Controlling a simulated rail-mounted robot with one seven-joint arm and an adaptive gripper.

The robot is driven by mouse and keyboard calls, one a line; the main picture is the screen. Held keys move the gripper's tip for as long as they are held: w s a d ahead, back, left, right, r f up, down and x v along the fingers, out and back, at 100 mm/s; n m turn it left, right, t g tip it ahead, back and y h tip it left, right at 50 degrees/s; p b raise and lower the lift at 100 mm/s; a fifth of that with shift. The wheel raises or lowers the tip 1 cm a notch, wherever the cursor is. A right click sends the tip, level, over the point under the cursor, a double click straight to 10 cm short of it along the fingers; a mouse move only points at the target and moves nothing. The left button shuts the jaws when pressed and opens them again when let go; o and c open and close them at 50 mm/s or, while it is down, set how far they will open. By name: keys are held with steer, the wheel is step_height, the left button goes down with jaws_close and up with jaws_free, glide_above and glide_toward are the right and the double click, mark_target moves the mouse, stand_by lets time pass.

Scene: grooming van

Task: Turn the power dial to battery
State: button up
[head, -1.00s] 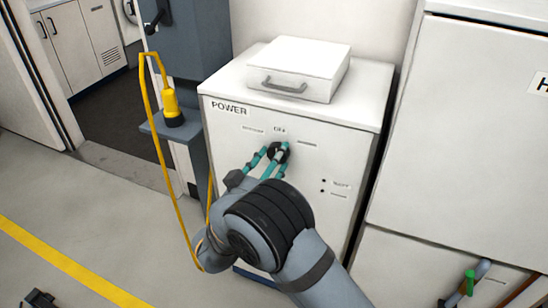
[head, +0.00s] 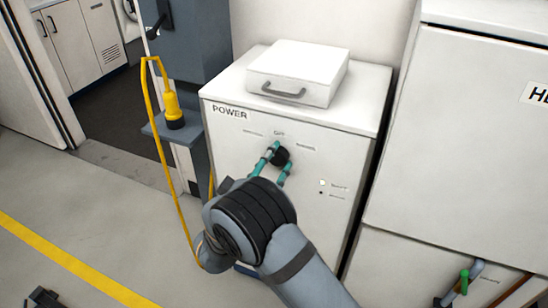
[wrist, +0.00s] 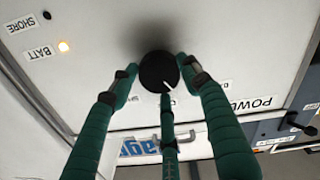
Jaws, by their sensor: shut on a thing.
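The black round power dial (head: 282,155) is on the front of the white power cabinet (head: 225,150), below a small OFF label. My gripper (head: 276,160) is shut on it, with teal fingers around its rim. In the wrist view the picture is upside down, and the fingers surround the dial (wrist: 158,72). A short white pointer mark shows at the dial's lower edge there, tilted slightly right. I cannot tell which label it points at. The lamp beside BATT (wrist: 64,46) glows. The lamp spot by SHORE (wrist: 47,15) is dark.
A white box with a handle (head: 298,72) sits on the cabinet top. A yellow plug-like object (head: 173,105) with a yellow cable stands on a shelf at left. A large white cabinet (head: 455,130) is close on the right. Open floor lies at lower left.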

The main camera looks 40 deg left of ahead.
steer(key=shift+s+a+r+n+p, duration=0.1)
steer(key=shift+a+r+n+p, duration=0.15)
steer(key=shift+n, duration=0.35)
steer(key=shift+a+r+n+p, duration=0.1)
steer(key=shift+n+p, duration=0.1)
steer(key=shift+n, duration=0.4)
steer(key=o, duration=1)
steer(key=shift+f, duration=0.2)
steer(key=shift+o, duration=0.4)
steer(key=shift+d+f, duration=0.1)
steer(key=shift+s, duration=0.1)
steer(key=v, duration=1.2)
